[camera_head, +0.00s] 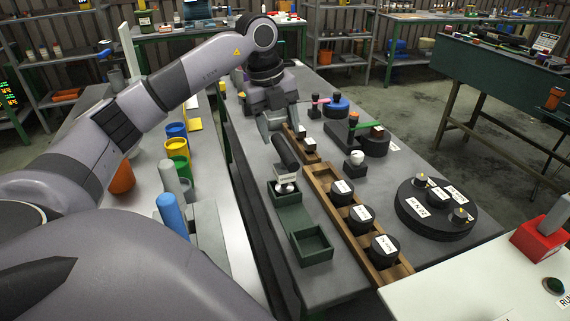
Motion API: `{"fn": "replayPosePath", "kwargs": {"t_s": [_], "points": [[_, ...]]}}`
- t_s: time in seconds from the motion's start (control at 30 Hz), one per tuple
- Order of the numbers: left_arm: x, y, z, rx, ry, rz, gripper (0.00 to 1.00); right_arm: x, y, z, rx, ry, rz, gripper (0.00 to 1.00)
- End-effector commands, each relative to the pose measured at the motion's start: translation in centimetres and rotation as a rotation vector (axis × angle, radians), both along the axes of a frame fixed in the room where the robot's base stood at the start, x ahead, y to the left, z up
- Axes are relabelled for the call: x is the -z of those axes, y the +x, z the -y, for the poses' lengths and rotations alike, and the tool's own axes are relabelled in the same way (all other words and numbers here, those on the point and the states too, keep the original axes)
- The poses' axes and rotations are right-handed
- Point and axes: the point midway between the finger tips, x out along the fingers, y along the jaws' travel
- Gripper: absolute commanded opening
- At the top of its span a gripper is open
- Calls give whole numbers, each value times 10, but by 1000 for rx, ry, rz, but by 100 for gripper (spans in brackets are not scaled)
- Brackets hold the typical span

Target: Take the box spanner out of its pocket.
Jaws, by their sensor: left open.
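My left gripper (279,125) is open and points down over the far part of the grey bench, beside a small wooden holder (300,143) with small dark pieces in it. I cannot make out the box spanner for certain; the pieces near the gripper are small and partly hidden by it. A dark cylinder (285,152) lies tilted just in front of the gripper, apart from the fingers as far as I can see. My right gripper is not in view.
A long wooden rack (323,182) holds black round labelled parts. A green tray (311,244) stands left of it, and a black turntable (436,222) right of it. Coloured cylinders stand on the left bench, under my left arm. The grey bench (335,288) is bare at its near end.

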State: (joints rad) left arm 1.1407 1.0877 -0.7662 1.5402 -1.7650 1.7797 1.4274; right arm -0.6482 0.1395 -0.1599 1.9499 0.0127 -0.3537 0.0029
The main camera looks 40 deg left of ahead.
Motion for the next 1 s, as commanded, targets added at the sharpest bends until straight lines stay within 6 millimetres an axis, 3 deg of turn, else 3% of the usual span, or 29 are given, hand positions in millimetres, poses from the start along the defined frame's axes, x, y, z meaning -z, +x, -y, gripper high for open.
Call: {"fn": "replayPosePath", "kwargs": {"t_s": [0.27,0.6,0.87,1.0], "points": [[23,3,1,-2,2,-3,59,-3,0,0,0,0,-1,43],[67,10,4,-2,2,-2,59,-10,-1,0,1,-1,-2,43],[71,11,4,-1,2,0,59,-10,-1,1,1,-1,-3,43],[70,11,4,-1,1,-1,17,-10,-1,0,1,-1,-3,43]]}}
